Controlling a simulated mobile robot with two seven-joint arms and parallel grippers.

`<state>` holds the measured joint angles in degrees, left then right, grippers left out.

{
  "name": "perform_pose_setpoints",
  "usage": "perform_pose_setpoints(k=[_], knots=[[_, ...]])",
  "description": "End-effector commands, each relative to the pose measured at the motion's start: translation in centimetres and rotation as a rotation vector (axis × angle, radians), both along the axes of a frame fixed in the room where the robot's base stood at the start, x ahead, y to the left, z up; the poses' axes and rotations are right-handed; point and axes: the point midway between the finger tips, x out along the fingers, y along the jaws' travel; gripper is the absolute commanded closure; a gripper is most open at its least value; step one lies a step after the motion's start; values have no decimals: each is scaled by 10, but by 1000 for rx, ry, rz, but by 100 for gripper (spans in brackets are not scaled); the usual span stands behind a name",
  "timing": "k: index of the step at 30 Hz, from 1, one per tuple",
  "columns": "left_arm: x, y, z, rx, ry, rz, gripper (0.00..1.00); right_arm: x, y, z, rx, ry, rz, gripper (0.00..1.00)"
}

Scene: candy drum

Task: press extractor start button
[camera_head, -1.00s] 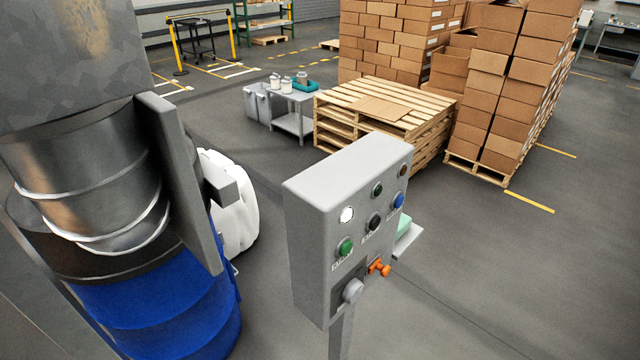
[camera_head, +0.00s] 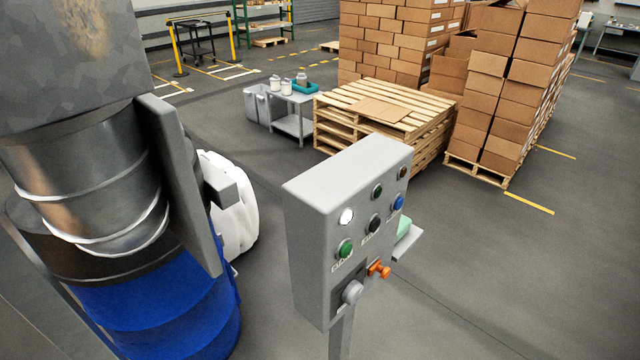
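A grey control box (camera_head: 318,262) stands on a post in the middle of the head view. Its front faces right. A green button (camera_head: 345,249) with a small label under it sits at the left of the lower row. A black button (camera_head: 374,223) and a blue button (camera_head: 398,202) follow to its right. Above them are a lit white lamp (camera_head: 346,216), a dark green lamp (camera_head: 377,191) and a dark reddish lamp (camera_head: 402,173). The labels are too small to read surely. Neither of my grippers shows in this view.
A blue drum (camera_head: 170,310) under a metal cylinder (camera_head: 85,185) stands at the left. A grey knob (camera_head: 352,292) and an orange handle (camera_head: 379,270) are low on the box. Pallets (camera_head: 385,110) and stacked cartons (camera_head: 520,85) stand behind. Floor at the right is clear.

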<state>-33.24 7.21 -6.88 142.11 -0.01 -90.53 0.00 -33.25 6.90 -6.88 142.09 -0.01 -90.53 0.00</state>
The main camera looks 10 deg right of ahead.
Motion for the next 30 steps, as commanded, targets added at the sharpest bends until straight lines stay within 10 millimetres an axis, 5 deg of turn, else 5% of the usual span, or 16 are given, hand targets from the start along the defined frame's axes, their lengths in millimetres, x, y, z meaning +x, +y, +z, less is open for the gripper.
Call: perform_pose_setpoints(k=[5,30], knots=[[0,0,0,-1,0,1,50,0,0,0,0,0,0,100],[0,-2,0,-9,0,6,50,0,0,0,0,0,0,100]])
